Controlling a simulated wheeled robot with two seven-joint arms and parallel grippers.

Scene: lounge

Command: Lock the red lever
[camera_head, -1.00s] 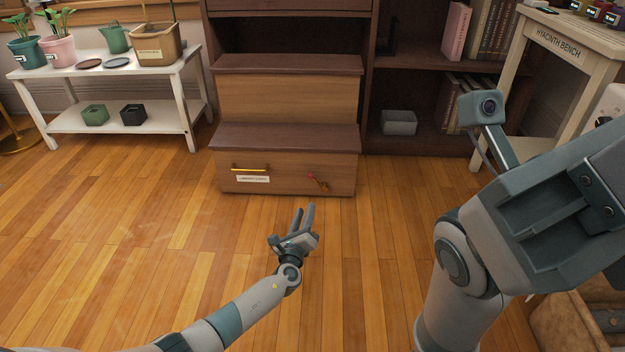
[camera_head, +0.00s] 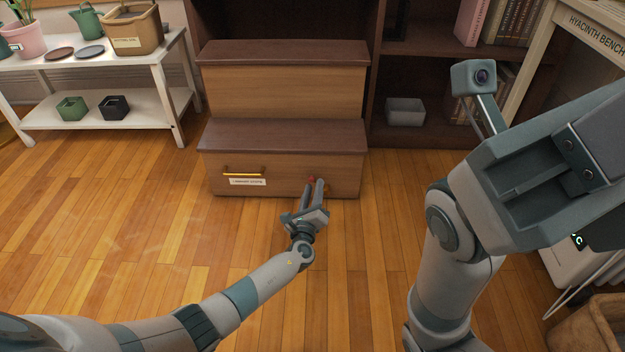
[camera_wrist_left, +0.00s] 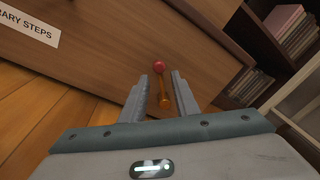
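The red lever is a brass arm (camera_wrist_left: 165,99) with a red ball knob (camera_wrist_left: 158,66), mounted on the lower wooden front of the library steps (camera_head: 283,160). In the head view its red knob (camera_head: 311,179) shows at the fingertips of my left gripper (camera_head: 315,186), which partly hide the lever. In the left wrist view my left gripper (camera_wrist_left: 160,80) is open, with one finger on each side of the lever and gaps visible beside it. The knob lies beyond the fingertips. My right arm fills the right of the head view, but its gripper fingers do not show.
A brass handle (camera_head: 243,173) and a label (camera_head: 248,182) are on the same front, left of the lever. A white plant bench (camera_head: 150,112) stands left. A dark bookshelf (camera_head: 425,45) and a grey bin (camera_head: 405,111) are behind right. The wooden floor before the steps is clear.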

